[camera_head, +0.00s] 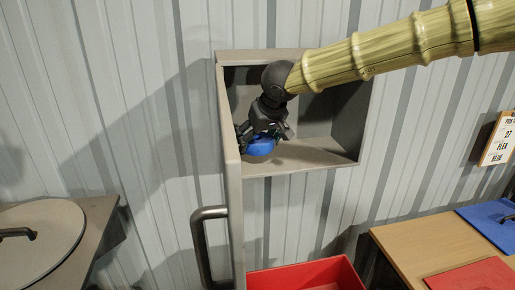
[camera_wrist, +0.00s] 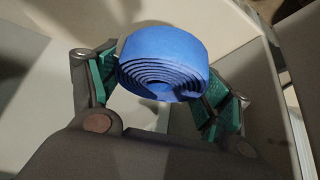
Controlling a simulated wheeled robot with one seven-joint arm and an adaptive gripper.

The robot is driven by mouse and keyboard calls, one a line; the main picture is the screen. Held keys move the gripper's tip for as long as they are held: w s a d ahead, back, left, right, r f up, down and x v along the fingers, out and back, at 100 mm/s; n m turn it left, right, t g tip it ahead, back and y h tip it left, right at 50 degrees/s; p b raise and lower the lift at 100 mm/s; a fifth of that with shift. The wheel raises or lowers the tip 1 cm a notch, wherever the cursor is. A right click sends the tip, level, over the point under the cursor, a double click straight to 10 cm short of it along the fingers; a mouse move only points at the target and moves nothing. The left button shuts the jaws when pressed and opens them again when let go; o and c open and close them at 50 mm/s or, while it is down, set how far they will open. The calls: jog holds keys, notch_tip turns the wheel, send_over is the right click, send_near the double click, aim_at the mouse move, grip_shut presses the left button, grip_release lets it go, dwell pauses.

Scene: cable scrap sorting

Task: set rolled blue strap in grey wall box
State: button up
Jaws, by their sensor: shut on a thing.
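The rolled blue strap (camera_head: 261,146) is inside the grey wall box (camera_head: 300,153), low and toward its left side, at or just above the box floor; I cannot tell whether it touches. My gripper (camera_head: 259,135) reaches into the box and is shut on the strap. In the wrist view the strap (camera_wrist: 163,62) sits between the green-padded fingers of my gripper (camera_wrist: 160,88), its coiled edge facing the camera. The box door stands open, with its handle (camera_head: 203,245) at the lower left.
A red bin (camera_head: 305,274) stands below the box. A round lid (camera_head: 40,240) lies on a surface at the left. A sign (camera_head: 499,140) hangs on the right wall.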

aim_at(258, 161)
jog(key=shift+d+f+p, duration=0.1)
jog(key=shift+f+p, duration=0.45)
jog(key=shift+f, duration=0.9)
jog(key=shift+w+a+f+p, duration=0.2)
jog(key=shift+f+p, duration=0.15)
jog(key=shift+f, duration=0.25)
jog(key=shift+d+f, duration=0.15)
jog(key=o, duration=1.1)
jog(key=shift+o, duration=0.2)
jog(key=b+v, duration=0.2)
jog(key=v, duration=1)
jog(key=shift+b, duration=0.4)
